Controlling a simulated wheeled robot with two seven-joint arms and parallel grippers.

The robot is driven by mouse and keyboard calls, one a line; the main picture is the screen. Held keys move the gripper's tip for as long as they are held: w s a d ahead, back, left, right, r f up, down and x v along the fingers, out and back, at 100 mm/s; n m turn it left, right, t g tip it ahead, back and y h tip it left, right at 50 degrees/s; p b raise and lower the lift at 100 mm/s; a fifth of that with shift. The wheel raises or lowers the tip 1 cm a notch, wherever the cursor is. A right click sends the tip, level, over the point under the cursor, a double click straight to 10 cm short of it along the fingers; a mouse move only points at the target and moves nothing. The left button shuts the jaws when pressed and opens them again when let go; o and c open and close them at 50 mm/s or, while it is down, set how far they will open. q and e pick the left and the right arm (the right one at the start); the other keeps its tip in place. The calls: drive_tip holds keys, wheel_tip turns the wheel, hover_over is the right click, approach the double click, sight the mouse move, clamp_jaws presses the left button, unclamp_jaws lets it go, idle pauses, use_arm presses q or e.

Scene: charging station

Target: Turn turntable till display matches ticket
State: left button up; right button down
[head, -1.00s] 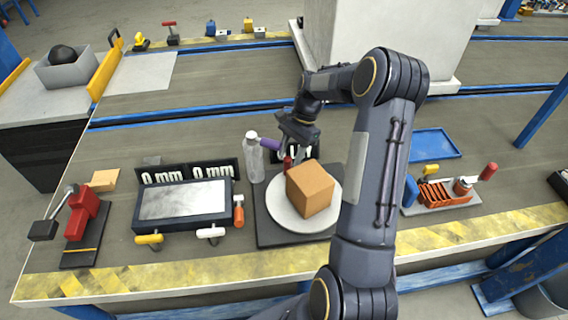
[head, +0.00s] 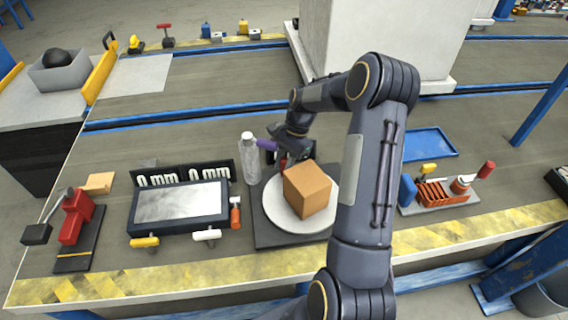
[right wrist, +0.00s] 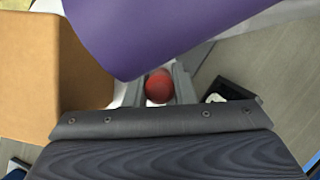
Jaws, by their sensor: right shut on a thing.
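The turntable is a white round disc (head: 277,212) on a dark square base (head: 264,235). A brown box (head: 308,189) sits on the disc. My right gripper (head: 284,160) reaches down behind the box at the disc's far side. In the right wrist view, its fingers (right wrist: 158,92) are shut around a red round knob (right wrist: 158,86). I cannot make out a ticket. My left gripper is out of view.
A clear bottle (head: 249,160) and a purple cylinder (head: 267,145) stand close to my gripper. A grey-screened panel (head: 180,206) is left of the turntable. A red lever clamp (head: 75,218) is far left. A blue tray (head: 429,145) and an orange rack (head: 433,193) are right.

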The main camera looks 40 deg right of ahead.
drive_tip(key=shift+a+r+n+p, duration=0.2)
drive_tip(key=shift+a+n+p, duration=0.2)
drive_tip(key=shift+n+p, duration=0.15)
drive_tip(key=shift+a+n+g, duration=0.25)
drive_tip(key=shift+g, duration=0.05)
drive_tip(key=shift+f, duration=0.15)
drive_tip(key=c, duration=1.2)
unclamp_jaws()
drive_tip(key=shift+p+v, duration=0.9)
drive_tip(key=shift+v, duration=3)
drive_tip(key=shift+c, duration=0.4)
